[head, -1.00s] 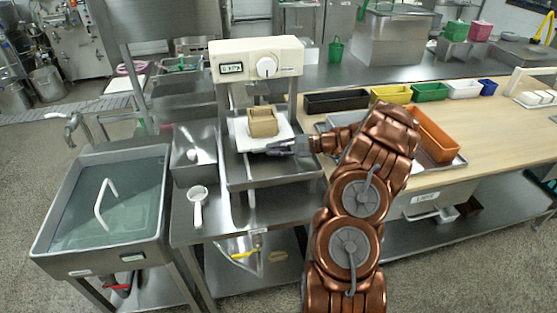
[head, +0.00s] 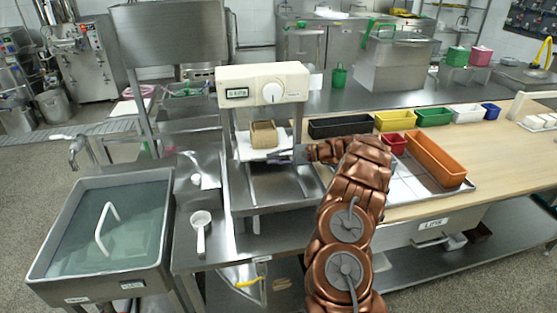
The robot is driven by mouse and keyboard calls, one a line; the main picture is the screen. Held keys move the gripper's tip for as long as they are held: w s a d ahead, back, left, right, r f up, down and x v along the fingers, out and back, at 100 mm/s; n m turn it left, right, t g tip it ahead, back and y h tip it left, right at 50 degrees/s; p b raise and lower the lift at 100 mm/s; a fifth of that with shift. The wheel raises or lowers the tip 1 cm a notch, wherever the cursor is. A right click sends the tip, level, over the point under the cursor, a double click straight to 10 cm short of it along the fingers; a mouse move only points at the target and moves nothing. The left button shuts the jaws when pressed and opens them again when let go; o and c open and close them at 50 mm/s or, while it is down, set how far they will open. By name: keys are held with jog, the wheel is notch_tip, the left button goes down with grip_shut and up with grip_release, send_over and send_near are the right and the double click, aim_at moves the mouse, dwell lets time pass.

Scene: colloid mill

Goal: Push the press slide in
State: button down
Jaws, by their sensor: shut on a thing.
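The press (head: 262,85) has a cream head with a small display and a white dial. Under the head, the press slide (head: 244,149), a white plate, carries an open tan box (head: 264,134). The slide lies toward the back of the metal bed, with bare bed (head: 275,185) in front of it. My gripper (head: 282,156) is at the slide's front right edge, shut on the slide. The fingertips are small in the head view, and the exact grip is hard to see.
A white scoop (head: 201,228) lies on the steel counter beside the press. On the right, the wooden worktop has coloured bins, a red bin (head: 393,143) and an orange bin (head: 436,158) on a tray.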

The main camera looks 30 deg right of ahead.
jog(key=shift+w+d, duration=0.1)
jog(key=shift+d, duration=0.05)
jog(key=c, duration=1.5)
grip_release()
jog(key=shift+w, duration=0.15)
jog(key=o, duration=0.3)
jog(key=v, duration=1.2)
jog(key=shift+f, duration=0.15)
